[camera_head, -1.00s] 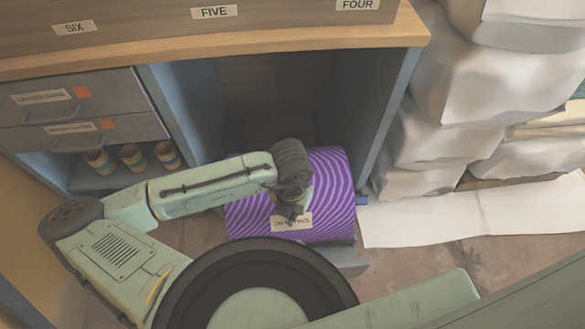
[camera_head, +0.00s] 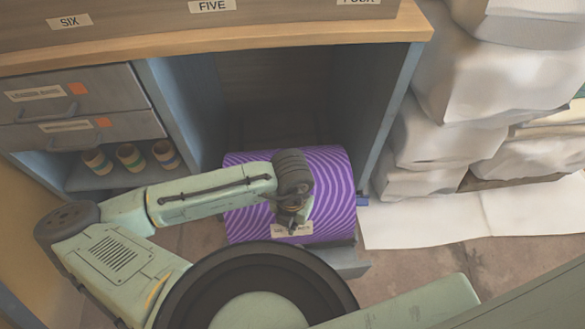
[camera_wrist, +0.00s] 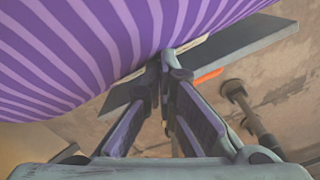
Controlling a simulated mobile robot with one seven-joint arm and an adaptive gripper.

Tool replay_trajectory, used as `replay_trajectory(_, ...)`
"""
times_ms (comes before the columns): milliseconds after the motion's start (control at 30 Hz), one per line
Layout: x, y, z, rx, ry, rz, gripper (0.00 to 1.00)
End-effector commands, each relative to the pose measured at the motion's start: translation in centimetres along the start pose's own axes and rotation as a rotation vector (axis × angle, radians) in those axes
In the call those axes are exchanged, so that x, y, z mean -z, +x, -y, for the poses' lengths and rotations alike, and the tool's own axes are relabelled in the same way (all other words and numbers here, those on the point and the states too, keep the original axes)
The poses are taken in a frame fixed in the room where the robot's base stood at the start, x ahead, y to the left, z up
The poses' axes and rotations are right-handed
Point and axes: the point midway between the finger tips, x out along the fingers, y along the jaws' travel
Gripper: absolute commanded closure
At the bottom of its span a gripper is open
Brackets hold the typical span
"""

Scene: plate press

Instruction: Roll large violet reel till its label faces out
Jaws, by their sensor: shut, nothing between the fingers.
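The large violet reel (camera_head: 335,195) lies on its side in the open bay under the bench, with pale curved stripes. Its cream label (camera_head: 291,230) shows low on the side toward me, partly covered by my gripper; its print is too small to read. My gripper (camera_head: 292,226) is at the reel's front, over the label's upper edge. In the wrist view the striped reel (camera_wrist: 110,45) fills the upper left. The shut, empty fingertips (camera_wrist: 170,62) are at its lower surface, by a sliver of the label. I cannot tell if they touch it.
A grey ledge (camera_head: 345,262) sits below the reel. Drawers (camera_head: 75,105) and several small striped spools (camera_head: 130,157) are at left. White wrapped stacks (camera_head: 430,140) and a white sheet (camera_head: 480,215) lie at right. The bench top (camera_head: 290,45) overhangs the bay.

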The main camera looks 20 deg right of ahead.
Motion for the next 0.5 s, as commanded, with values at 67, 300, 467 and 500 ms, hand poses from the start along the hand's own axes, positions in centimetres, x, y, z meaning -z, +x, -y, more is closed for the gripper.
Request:
replay_trajectory(67, 0.13, 0.49, 0.02, -0.002, -0.001, 0.001, 1.0)
replay_trajectory(300, 0.33, 0.66, 0.15, -0.001, -0.002, 0.001, 1.0)
replay_trajectory(467, 0.32, 0.63, 0.16, -0.001, -0.002, 0.001, 1.0)
replay_trajectory(500, 0.33, 0.65, 0.17, -0.001, -0.002, 0.001, 1.0)
